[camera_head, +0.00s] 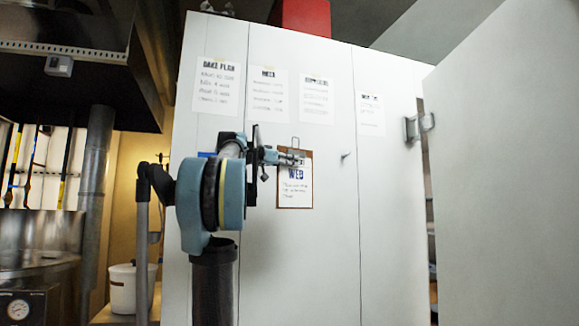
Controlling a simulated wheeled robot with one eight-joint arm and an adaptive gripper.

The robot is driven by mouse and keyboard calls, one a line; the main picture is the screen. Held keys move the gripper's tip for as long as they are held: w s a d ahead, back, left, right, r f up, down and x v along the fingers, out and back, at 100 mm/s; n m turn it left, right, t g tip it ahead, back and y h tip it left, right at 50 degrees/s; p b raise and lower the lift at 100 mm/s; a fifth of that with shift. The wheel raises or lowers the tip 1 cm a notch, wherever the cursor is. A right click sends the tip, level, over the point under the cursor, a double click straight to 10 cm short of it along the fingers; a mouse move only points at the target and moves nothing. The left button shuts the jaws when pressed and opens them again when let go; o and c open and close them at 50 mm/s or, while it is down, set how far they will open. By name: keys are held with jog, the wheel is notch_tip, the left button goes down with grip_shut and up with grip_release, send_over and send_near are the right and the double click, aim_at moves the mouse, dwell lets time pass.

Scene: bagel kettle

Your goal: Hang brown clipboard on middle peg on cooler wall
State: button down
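The brown clipboard (309,181) is upright and flat-looking in front of the white cooler wall (300,260), with a paper headed "WED" on it. Its metal clip (295,142) shows at the top. My gripper (298,158) is at the clipboard's upper part, below the clip, and overlaps it from the left. Its fingertips are too small to tell whether they grip the board. A small peg (346,155) sticks out bare to the right of the clipboard. The middle peg cannot be made out; the clipboard and my gripper may cover it. I cannot tell whether the clipboard hangs on a peg.
Several paper sheets (267,97) are fixed along the wall above. A metal latch (420,127) and a large white panel (510,170) are at the right. A blue edge (206,154) shows left, mostly behind my arm. A metal kettle (40,235) stands far left.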

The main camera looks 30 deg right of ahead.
jog(key=shift+s+d, duration=0.15)
jog(key=shift+d, duration=0.05)
jog(key=w+d+f, duration=0.2)
jog(key=w, duration=0.8)
jog(key=shift+d, duration=0.25)
dwell(1.4)
jog(key=shift+f, duration=0.15)
dwell(0.4)
